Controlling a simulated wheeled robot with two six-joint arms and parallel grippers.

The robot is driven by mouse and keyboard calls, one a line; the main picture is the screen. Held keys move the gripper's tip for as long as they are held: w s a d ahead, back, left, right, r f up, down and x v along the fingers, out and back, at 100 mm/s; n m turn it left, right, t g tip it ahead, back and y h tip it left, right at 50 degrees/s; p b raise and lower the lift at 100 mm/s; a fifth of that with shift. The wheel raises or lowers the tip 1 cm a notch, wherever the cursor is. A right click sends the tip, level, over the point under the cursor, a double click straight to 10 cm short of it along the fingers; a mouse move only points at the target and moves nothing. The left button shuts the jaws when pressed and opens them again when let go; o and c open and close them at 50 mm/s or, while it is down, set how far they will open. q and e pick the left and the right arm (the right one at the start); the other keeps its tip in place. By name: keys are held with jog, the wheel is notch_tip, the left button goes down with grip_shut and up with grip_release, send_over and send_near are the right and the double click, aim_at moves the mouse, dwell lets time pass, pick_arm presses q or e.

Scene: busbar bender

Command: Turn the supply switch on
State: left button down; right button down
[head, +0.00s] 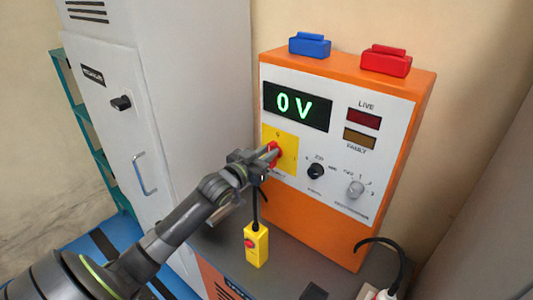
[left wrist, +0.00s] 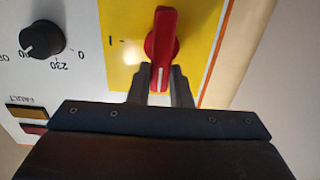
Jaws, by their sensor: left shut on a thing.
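The supply switch (head: 273,153) is a red rotary handle on a yellow plate (head: 289,152) at the left of the orange and white supply unit's front. In the left wrist view the red handle (left wrist: 160,40) lies almost along the picture's vertical, with a white line at its lower end. My left gripper (head: 268,157) is shut on the lower part of this handle; its fingers (left wrist: 161,88) stand on both sides of it. The display (head: 296,106) reads 0 V in green. The LIVE lamp (head: 364,119) looks dark red. My right gripper is not in view.
A black knob (head: 316,171) and a grey knob (head: 356,188) sit right of the switch. A grey cabinet (head: 190,80) stands left.

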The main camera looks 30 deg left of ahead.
pick_arm(q)
jog(key=shift+m, duration=0.3)
jog(key=m+b, duration=0.2)
jog(key=m, duration=0.1)
jog(key=d+m+b, duration=0.1)
jog(key=m+b, duration=0.1)
jog(key=m, duration=0.1)
jog(key=f+m+b, duration=0.1)
jog(key=m, duration=0.2)
jog(key=shift+d+b, duration=0.25)
jog(key=shift+b, duration=0.15)
jog(key=m+b, duration=0.1)
jog(key=m, duration=0.1)
jog(key=m+b, duration=0.1)
jog(key=m, duration=0.1)
jog(key=shift+d+f+b, duration=0.2)
jog(key=shift+f+b, duration=0.1)
jog(key=shift+f, duration=0.1)
jog(key=shift+s+d+f+m+b, duration=0.15)
jog(key=shift+m+b, duration=0.4)
jog(key=shift+m, duration=0.55)
jog(key=shift+w+a+f+m+b, duration=0.1)
jog(key=shift+m+b, duration=0.45)
jog(key=shift+m, duration=0.55)
jog(key=c, duration=1.3)
grip_release()
jog(key=shift+c, duration=0.2)
jog(key=shift+s, duration=0.1)
